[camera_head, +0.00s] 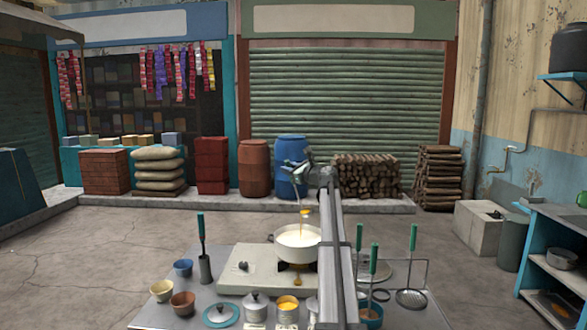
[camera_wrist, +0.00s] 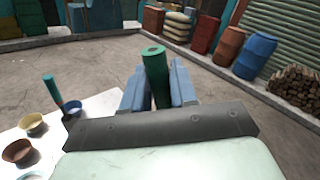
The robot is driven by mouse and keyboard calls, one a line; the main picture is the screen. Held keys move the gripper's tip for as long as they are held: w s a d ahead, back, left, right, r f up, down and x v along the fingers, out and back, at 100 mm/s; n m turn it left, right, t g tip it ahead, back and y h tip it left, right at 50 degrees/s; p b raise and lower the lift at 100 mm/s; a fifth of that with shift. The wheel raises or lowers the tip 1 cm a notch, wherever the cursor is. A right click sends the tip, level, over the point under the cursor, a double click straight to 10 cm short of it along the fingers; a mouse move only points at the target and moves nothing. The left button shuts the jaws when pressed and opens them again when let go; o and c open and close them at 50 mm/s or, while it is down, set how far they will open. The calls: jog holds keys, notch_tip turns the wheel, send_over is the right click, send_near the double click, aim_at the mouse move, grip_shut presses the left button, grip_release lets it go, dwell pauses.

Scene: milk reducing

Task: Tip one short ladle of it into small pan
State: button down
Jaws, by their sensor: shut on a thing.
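My gripper (camera_head: 300,168) is shut on the green handle (camera_wrist: 155,75) of a ladle, which stands between the two blue fingers in the wrist view. The ladle's shaft hangs down in the head view, and its small golden bowl (camera_head: 305,212) is above a wide white pan (camera_head: 298,256). The pan holds pale milk (camera_head: 297,237) and stands on a stove (camera_head: 250,262). A thin yellowish streak shows between ladle and milk; I cannot tell whether it is liquid. I cannot pick out a separate small pan; my arm hides part of the counter.
Green-handled tools, one a skimmer (camera_head: 411,297), stand at the right. A spatula (camera_head: 204,265) stands upright at the left.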

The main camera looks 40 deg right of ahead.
jog(key=a+f+n, duration=1.1)
jog(key=a+f, duration=0.3)
jog(key=shift+a+f+n, duration=0.15)
jog(key=shift+n, duration=0.25)
dwell(1.1)
jog(key=shift+s, duration=0.1)
